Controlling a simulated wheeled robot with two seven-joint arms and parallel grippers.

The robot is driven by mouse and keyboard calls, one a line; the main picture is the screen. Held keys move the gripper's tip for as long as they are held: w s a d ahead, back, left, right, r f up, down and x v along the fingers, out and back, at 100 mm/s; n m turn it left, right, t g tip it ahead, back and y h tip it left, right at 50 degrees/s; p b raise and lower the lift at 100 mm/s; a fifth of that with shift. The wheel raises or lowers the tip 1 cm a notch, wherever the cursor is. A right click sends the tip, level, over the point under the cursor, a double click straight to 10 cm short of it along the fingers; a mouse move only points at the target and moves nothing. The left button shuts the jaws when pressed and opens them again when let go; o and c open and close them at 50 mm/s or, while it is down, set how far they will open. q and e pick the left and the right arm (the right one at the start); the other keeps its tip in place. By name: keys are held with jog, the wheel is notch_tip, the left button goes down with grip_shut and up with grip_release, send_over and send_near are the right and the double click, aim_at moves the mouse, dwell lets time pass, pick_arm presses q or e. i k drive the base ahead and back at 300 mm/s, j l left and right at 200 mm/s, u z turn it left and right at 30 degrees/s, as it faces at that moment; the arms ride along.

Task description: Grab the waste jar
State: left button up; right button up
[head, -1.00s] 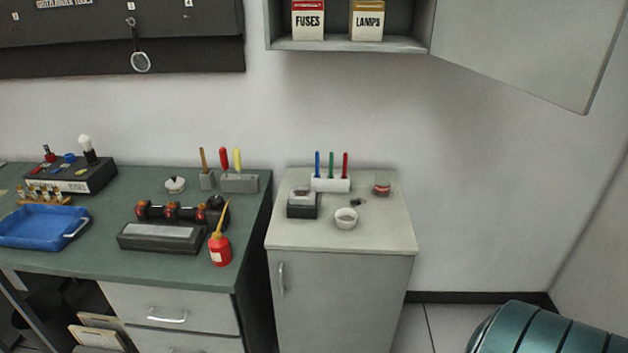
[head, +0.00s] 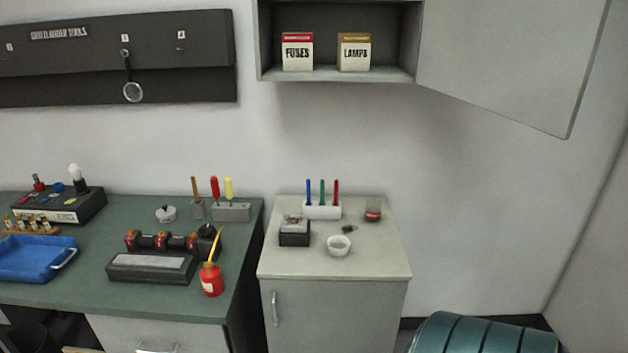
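A small clear jar with something red in it (head: 373,213) stands at the back right of the pale cabinet top (head: 376,262). It is the only see-through jar I can make out, so it looks to be the waste jar; no label is readable. It is upright with clear space around it. Neither of my grippers is in view.
A white pen holder (head: 322,210), a black box (head: 294,234), a small dark item (head: 349,229) and a white cup (head: 338,245) share the cabinet top. The green workbench (head: 95,285) is left. An open cabinet door (head: 510,65) hangs above right.

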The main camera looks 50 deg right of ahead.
aim_at(374, 205)
jog(key=k+l, duration=0.15)
jog(key=l, duration=0.6)
jog(key=k+l, duration=0.1)
jog(key=l, duration=0.65)
jog(key=k+l, duration=0.15)
jog(key=l, duration=0.6)
jog(key=k+l, duration=0.1)
jog(key=l, duration=0.65)
jog(key=k+l, duration=0.15)
jog(key=l, duration=0.6)
jog(key=k+l, duration=0.1)
jog(key=l, duration=0.65)
jog(key=k+l, duration=0.15)
jog(key=l, duration=0.6)
jog(key=k+l, duration=0.1)
jog(key=l, duration=0.65)
